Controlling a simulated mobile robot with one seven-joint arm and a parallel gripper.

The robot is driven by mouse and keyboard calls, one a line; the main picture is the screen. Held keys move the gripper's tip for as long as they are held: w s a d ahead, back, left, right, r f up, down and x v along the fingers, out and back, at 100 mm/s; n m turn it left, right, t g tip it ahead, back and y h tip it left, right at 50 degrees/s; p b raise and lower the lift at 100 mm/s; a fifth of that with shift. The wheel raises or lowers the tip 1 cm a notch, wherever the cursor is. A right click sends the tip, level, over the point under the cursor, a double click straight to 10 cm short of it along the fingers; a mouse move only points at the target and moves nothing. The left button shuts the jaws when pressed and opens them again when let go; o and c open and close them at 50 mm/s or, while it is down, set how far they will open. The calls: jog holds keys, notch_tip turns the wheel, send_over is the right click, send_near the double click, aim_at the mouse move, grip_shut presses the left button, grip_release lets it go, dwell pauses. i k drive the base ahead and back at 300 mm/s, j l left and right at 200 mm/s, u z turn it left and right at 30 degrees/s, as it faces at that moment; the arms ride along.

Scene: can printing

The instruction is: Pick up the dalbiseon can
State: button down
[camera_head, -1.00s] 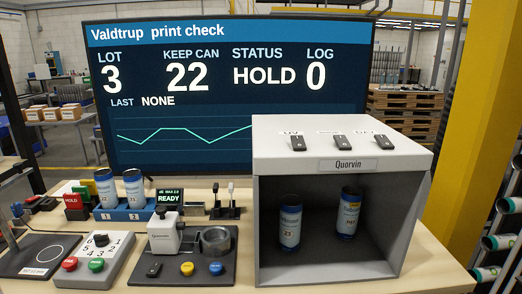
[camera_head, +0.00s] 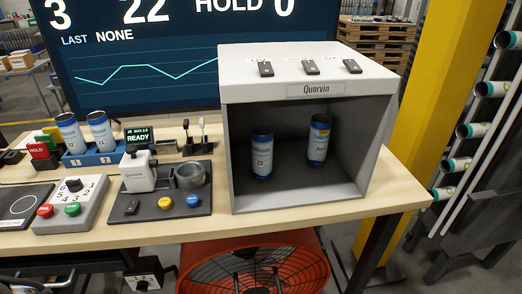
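Two blue cans with pale label bands stand upright inside the grey Quorvin box: a left can (camera_head: 262,156) and a right can (camera_head: 318,139). Two more blue and white cans stand in the blue rack at the left, in slot 1 (camera_head: 70,133) and slot 2 (camera_head: 100,131). The can labels are too small to read for a name, so I cannot tell which is the dalbiseon can. My gripper is not in view.
The open-fronted Quorvin box (camera_head: 232,135) stands at the table's right end. Left of it are a black fixture (camera_head: 135,207) and a button panel (camera_head: 65,219). A screen (camera_head: 180,60) stands behind. A red fan (camera_head: 250,264) is below the table. A yellow post (camera_head: 430,90) rises at right.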

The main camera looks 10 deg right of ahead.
aim_at(262, 154)
jog(key=l+z, duration=0.15)
jog(key=l, duration=0.35)
jog(key=i+l+z, duration=0.1)
jog(key=l, duration=0.4)
jog(key=i+l+z, duration=0.15)
jog(key=l, duration=0.35)
jog(key=i+j, duration=0.15)
jog(key=i, duration=0.4)
